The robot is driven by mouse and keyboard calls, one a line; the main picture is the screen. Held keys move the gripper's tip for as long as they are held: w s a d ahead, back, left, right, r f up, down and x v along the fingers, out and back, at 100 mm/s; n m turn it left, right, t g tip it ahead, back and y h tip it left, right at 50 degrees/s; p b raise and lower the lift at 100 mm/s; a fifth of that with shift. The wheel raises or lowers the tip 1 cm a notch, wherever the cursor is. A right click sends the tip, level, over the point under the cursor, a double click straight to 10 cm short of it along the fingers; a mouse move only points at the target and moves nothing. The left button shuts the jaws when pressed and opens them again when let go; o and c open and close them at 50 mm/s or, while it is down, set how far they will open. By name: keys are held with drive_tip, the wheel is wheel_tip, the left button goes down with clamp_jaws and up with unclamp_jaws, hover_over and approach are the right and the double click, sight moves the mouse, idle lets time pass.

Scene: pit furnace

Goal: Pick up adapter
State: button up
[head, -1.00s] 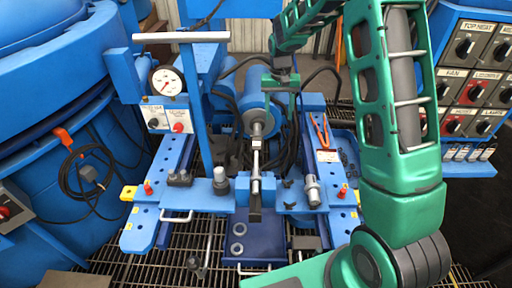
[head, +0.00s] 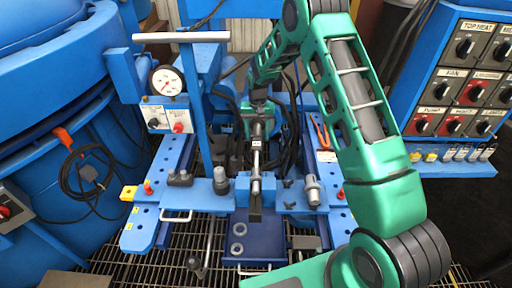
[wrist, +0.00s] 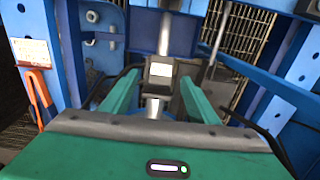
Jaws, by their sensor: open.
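A small dark grey block with a pale label, which looks like the adapter (wrist: 160,72), sits on a metal rod (wrist: 153,108) in the wrist view. It also shows small in the head view (head: 256,143), at the middle of the blue press frame. My gripper (wrist: 159,82) is open, with one green finger on each side of the block. I cannot tell whether either finger touches it. In the head view my gripper (head: 256,122) is over the rod's far end, and the hand partly hides the cylinder behind.
Blue rails (head: 330,180) with pins and a blue crossbar (head: 205,193) surround the rod. A tall T-handled post (head: 202,120) and a gauge (head: 166,81) stand to the left. A control panel (head: 460,75) is at the right. Dark cables hang behind the gripper.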

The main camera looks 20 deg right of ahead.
sight(256, 140)
drive_tip(key=f, duration=0.5)
drive_tip(key=shift+w, duration=0.25)
clamp_jaws()
